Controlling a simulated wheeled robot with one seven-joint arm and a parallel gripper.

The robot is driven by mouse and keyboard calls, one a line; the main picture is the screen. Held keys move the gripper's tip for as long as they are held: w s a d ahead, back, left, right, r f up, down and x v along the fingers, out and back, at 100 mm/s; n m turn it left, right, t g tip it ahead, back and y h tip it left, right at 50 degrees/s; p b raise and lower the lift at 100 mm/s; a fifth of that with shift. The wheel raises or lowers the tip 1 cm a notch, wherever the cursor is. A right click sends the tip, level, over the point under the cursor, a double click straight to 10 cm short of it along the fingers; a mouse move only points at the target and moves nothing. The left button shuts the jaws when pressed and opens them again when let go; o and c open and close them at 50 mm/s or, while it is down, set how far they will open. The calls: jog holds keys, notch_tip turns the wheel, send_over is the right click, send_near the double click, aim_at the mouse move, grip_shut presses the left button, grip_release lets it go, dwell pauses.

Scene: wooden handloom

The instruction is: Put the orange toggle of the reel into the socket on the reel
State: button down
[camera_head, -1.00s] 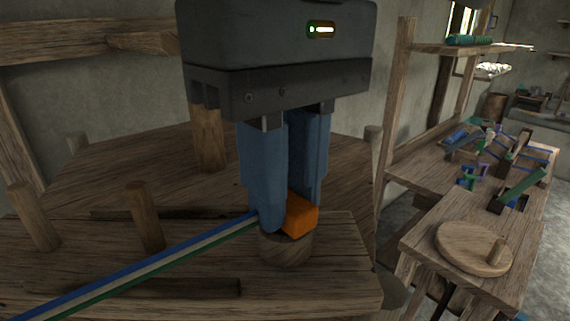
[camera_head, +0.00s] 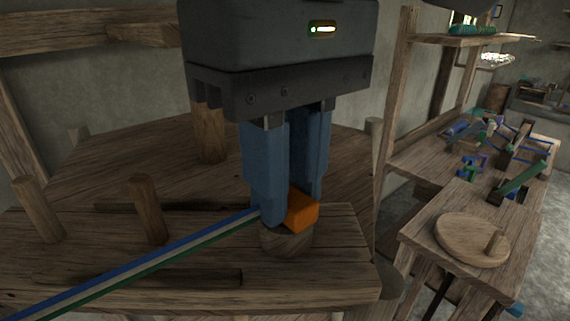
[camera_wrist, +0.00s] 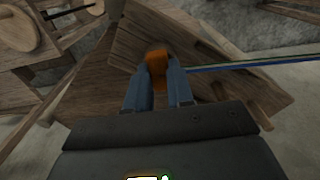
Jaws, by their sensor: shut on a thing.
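The orange toggle (camera_head: 302,212) is between the blue fingers of my gripper (camera_head: 288,207), which are shut on it. The toggle also shows in the wrist view (camera_wrist: 156,66), between the fingertips (camera_wrist: 158,84). A round wooden peg (camera_head: 287,240) stands on the loom plank right under the toggle. I cannot tell whether the toggle touches its top. A striped blue, white and green band (camera_head: 160,265) runs from the lower left up to the toggle. No socket or reel can be made out for certain; the fingers hide part of the peg's top.
Wooden pegs (camera_head: 148,208) stand on the loom plank (camera_head: 325,270) to the left. To the right, a side table holds a round wooden disc with a knob (camera_head: 470,240). Behind it, a bench (camera_head: 420,165) carries several small coloured parts.

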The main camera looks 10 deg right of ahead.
jog(key=c, duration=0.9)
grip_release()
jog(key=shift+o, duration=0.4)
jog(key=o, duration=0.4)
notch_tip(320, 180, up, 5)
jog(key=p, duration=0.4)
jog(key=shift+f+p, duration=0.1)
jog(key=shift+p, duration=0.3)
jog(key=shift+r, duration=1.1)
